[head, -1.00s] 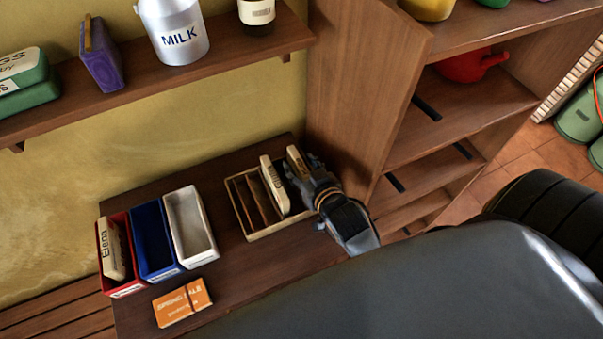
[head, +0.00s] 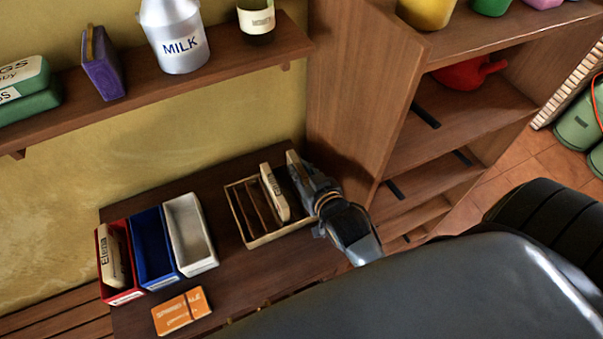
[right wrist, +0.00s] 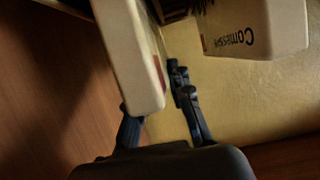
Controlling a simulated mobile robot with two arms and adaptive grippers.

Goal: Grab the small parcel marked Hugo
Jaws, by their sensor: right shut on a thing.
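Two cream parcels stand upright at the wooden slotted rack (head: 282,234). One parcel (head: 274,191) is in a slot and bears dark lettering. Its print also shows upside down in the right wrist view (right wrist: 255,28), where I cannot read it surely. My right gripper (head: 312,182) is shut on the other cream parcel (head: 294,168) at the rack's right end. In the right wrist view this parcel (right wrist: 136,65) runs up from between the fingers, and no name shows on it. I cannot tell whether its bottom is clear of the rack. My left gripper is out of view.
Left of the rack stand a white bin (head: 208,262), a blue bin (head: 156,277) and a red bin (head: 124,297) holding a parcel marked Elena (head: 111,258). An orange packet (head: 181,311) lies in front. A tall shelf unit (head: 350,90) stands close on the right.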

